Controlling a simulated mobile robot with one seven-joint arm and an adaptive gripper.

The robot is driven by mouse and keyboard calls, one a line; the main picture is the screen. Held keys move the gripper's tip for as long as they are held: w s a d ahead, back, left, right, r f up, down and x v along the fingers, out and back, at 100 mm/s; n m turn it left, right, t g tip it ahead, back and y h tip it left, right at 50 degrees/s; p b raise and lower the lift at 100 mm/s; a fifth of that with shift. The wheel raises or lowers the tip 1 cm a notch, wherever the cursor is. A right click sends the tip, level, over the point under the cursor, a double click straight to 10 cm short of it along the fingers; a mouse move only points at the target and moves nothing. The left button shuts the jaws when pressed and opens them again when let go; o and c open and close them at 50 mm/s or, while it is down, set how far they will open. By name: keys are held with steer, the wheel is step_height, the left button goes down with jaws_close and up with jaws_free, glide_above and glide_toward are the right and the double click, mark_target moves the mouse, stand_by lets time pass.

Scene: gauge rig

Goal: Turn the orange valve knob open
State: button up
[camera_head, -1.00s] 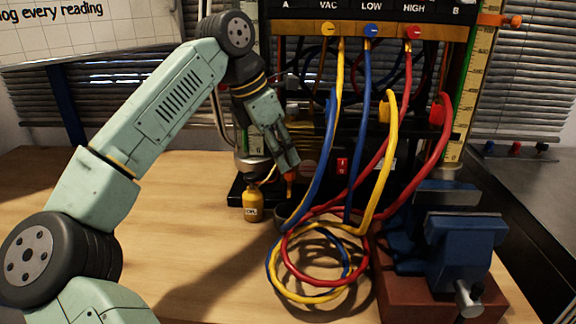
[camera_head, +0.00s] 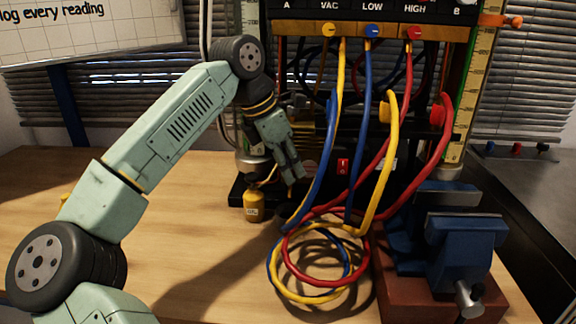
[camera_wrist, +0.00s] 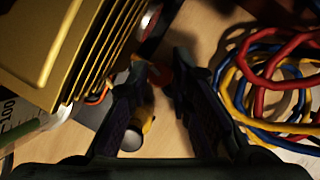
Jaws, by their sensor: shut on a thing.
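The orange valve knob (camera_wrist: 160,74) shows in the wrist view as a small, dark orange-red patch between my fingertips. The fingers hide most of it, and its turn angle cannot be read. In the head view my gripper (camera_head: 292,172) points down at the low front of the rig and covers the knob. In the wrist view my gripper (camera_wrist: 162,70) has its two fingers on either side of the knob, shut on it.
A yellow bottle (camera_head: 254,207) stands just left of my gripper. A gold finned body (camera_wrist: 60,45) is close on the left in the wrist view. Looped hoses (camera_head: 318,293) lie to the right, beside a blue vise (camera_head: 465,245). The table's left side is mostly clear.

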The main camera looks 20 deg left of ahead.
jaws_close()
steer(key=shift+f+n+y+b, duration=0.15)
steer(key=shift+n+y+b, duration=0.15)
steer(key=shift+n+b, duration=0.45)
steer(key=shift+n+t, duration=0.3)
steer(key=shift+n, duration=0.45)
steer(key=o, duration=0.6)
jaws_free()
steer(key=shift+o, duration=0.2)
steer(key=shift+r, duration=0.25)
steer(key=v, duration=1.1)
steer(key=shift+s+d+r, duration=0.2)
steer(key=shift+r, duration=0.2)
